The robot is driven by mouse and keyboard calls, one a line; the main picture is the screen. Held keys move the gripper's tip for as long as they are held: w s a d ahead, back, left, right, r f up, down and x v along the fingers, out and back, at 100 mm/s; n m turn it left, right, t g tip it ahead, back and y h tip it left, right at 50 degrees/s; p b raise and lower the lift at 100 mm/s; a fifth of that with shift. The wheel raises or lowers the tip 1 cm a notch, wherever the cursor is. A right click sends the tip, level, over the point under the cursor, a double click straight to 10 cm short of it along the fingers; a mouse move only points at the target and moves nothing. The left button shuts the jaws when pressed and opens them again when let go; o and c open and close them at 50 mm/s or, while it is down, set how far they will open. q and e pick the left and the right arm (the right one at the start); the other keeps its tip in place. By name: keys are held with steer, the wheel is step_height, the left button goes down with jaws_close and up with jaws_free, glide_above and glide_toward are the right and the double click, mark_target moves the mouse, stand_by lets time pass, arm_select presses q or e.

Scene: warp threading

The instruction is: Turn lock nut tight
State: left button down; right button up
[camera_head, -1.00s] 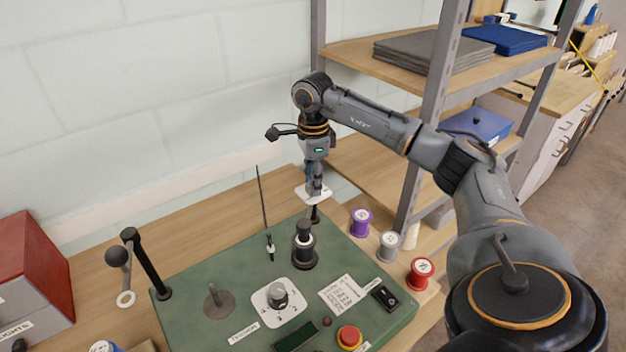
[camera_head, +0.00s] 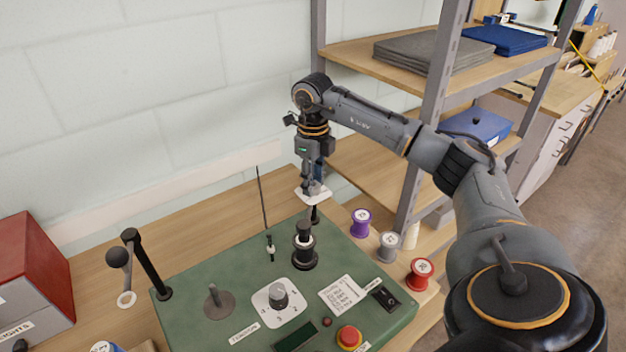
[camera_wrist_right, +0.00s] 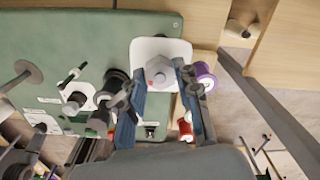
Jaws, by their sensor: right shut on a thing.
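The lock nut (camera_wrist_right: 158,72) is a grey hex nut on a white rounded plate (camera_wrist_right: 150,48) in the right wrist view. My right gripper (camera_wrist_right: 159,70) points down over the plate, with its two blue-grey fingers shut on the nut from opposite sides. In the head view the right gripper (camera_head: 314,188) is at the white plate (camera_head: 303,196), which sits on a dark post at the back right of the green panel (camera_head: 190,312). The nut is hidden there by the fingers. My left gripper is not in view.
A black stepped post (camera_head: 304,250), a thin upright rod (camera_head: 262,200) and a dial (camera_head: 279,296) stand on the panel. Purple (camera_head: 361,222), grey (camera_head: 388,246) and red (camera_head: 420,273) spools stand to the right. A metal shelf post (camera_head: 430,120) rises close beside my right arm.

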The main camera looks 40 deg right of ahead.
steer(key=shift+m, duration=0.6)
steer(key=o, duration=1.1)
steer(key=shift+o, duration=0.2)
step_height(320, 180, up, 12)
steer(key=shift+f, duration=0.1)
